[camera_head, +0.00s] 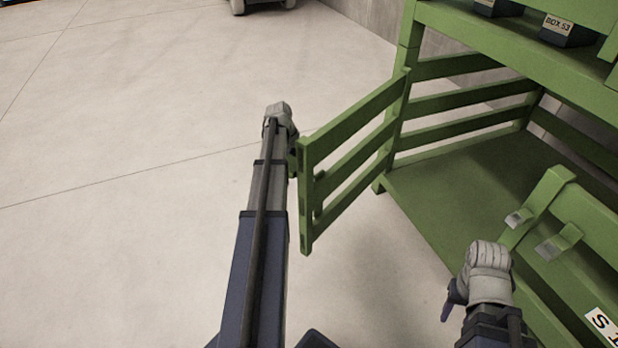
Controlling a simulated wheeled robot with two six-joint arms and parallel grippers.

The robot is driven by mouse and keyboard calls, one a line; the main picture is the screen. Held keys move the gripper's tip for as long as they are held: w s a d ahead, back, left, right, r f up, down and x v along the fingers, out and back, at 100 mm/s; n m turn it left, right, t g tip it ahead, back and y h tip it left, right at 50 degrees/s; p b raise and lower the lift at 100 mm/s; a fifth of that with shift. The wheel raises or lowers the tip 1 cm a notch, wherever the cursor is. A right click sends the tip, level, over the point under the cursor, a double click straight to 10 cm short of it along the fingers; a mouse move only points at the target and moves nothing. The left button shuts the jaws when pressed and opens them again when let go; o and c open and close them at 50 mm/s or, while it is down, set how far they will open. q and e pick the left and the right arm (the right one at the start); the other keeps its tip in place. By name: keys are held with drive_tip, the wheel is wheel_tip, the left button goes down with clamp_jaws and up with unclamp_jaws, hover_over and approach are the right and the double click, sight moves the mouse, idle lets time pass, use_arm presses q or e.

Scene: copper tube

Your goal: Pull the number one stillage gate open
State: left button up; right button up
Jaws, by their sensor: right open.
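The green stillage (440,187) stands at the right. One slatted green gate (345,140) is swung outward from its left post, its free end pointing toward my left arm. No number shows on this gate. My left gripper (291,150) is at the gate's free end; its fingers are mostly hidden behind my arm, so I cannot tell whether it grips. A second green gate panel (590,222) is at the lower right, with two grey-tipped latch pieces (555,243). My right gripper (453,298) is open and empty, left of this panel and apart from it.
A white label (603,325) on the near green panel is cut off at the frame edge. Dark boxes (568,31) sit on the upper shelf, one marked BOX 53. The stillage's lower deck is bare. Pale floor (120,200) at the left is clear.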

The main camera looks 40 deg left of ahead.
use_arm(q)
drive_tip(key=p+v, duration=0.1)
drive_tip(key=v, duration=0.2)
drive_tip(key=shift+p, duration=0.3)
use_arm(e)
wheel_tip(320, 180, up, 3)
drive_tip(key=shift+f, duration=0.2)
use_arm(q)
drive_tip(key=shift+f, duration=0.1)
